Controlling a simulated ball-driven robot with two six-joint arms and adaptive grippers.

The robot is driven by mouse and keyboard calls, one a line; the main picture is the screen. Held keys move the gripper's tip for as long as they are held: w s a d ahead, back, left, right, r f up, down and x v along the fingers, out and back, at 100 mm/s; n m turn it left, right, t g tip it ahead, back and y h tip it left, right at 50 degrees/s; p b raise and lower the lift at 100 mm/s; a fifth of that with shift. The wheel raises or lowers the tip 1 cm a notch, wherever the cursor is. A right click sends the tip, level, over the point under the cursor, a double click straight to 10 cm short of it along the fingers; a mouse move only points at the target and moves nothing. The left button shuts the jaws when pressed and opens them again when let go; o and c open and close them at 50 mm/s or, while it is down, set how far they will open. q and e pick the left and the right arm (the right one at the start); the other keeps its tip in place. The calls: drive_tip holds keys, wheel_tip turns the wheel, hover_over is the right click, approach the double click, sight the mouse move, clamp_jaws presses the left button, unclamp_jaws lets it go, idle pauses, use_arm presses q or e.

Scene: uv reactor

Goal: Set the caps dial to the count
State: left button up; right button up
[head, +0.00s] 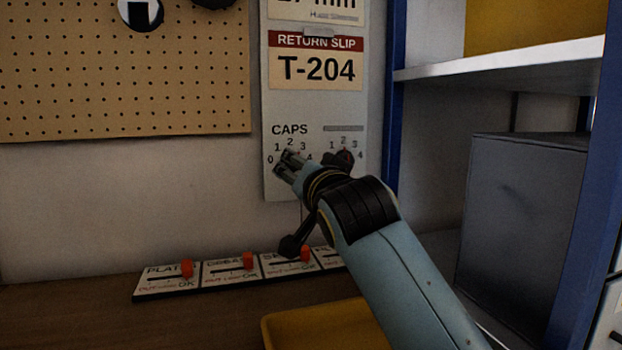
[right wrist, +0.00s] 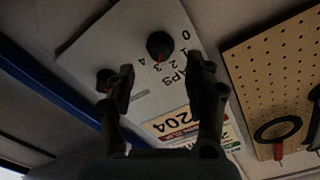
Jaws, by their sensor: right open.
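The white panel (head: 315,108) on the wall carries the CAPS dial, numbered 0 to 4. In the head view my right gripper (head: 289,165) covers that dial's knob. In the right wrist view the black knob (right wrist: 160,46) with its red pointer shows clear, ahead of and between the fingers. The pointer is toward the middle of the scale, near 2 and 3; I cannot tell which exactly. My right gripper (right wrist: 166,82) is open, and nothing is between its fingers. My left gripper is not in view.
A second dark knob (head: 343,159) sits right of the CAPS dial, close to my right wrist. Below stands a row of labelled sliders with orange handles (head: 248,261). A yellow tray (head: 290,328) lies on the bench. A blue-framed shelf (head: 500,66) stands at right.

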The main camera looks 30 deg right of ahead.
drive_tip(key=v, duration=0.6)
drive_tip(key=shift+s, duration=0.1)
